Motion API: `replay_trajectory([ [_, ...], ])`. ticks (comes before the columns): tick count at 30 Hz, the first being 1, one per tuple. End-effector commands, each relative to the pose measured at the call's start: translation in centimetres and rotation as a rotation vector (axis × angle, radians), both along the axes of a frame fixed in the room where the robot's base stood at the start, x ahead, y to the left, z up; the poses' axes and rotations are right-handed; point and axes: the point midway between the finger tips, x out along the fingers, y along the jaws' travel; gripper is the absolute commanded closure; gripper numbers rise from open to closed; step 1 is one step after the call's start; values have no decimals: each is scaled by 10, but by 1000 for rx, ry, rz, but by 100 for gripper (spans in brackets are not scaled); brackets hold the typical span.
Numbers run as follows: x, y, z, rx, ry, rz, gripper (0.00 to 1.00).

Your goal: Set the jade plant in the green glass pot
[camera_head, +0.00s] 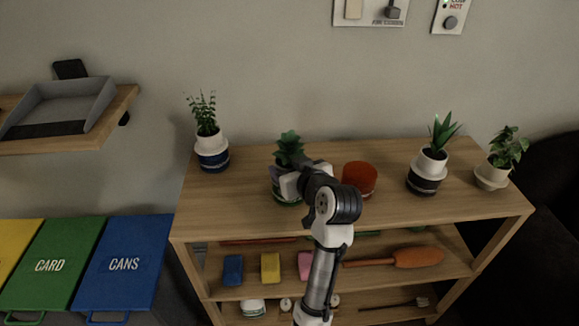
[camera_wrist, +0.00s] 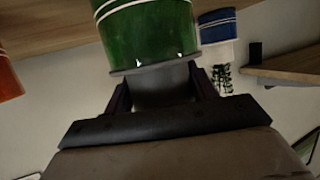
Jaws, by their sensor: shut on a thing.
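The jade plant (camera_head: 289,148) stands upright with its leaves above the green glass pot (camera_head: 287,199) on the shelf top. The glossy green pot with white stripes also shows upside down in the wrist view (camera_wrist: 150,38). My gripper (camera_wrist: 163,84) is shut on the plant's dark grey inner pot (camera_wrist: 160,88), just at the green pot's rim. The inner pot lines up with the green pot's mouth. How deep it sits inside is hidden, and so are the leaves in the wrist view. In the head view my gripper (camera_head: 282,181) covers part of the plant.
A blue pot (camera_head: 213,160) with a plant stands left, and an empty-looking red-orange pot (camera_head: 360,178) stands close on the right.

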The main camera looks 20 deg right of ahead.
Motion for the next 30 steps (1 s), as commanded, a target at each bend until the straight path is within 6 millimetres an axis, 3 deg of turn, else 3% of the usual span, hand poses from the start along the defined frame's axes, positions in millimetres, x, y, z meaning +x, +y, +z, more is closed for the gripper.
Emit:
replay_trajectory([
  [1,0,0,0,0,-1,0,39],
  [6,0,0,0,0,-1,0,18],
  [17,-5,-1,2,1,-1,-1,18],
  [23,-37,-5,13,-1,-3,-4,18],
  [30,-89,-9,33,-4,-3,-5,18],
])
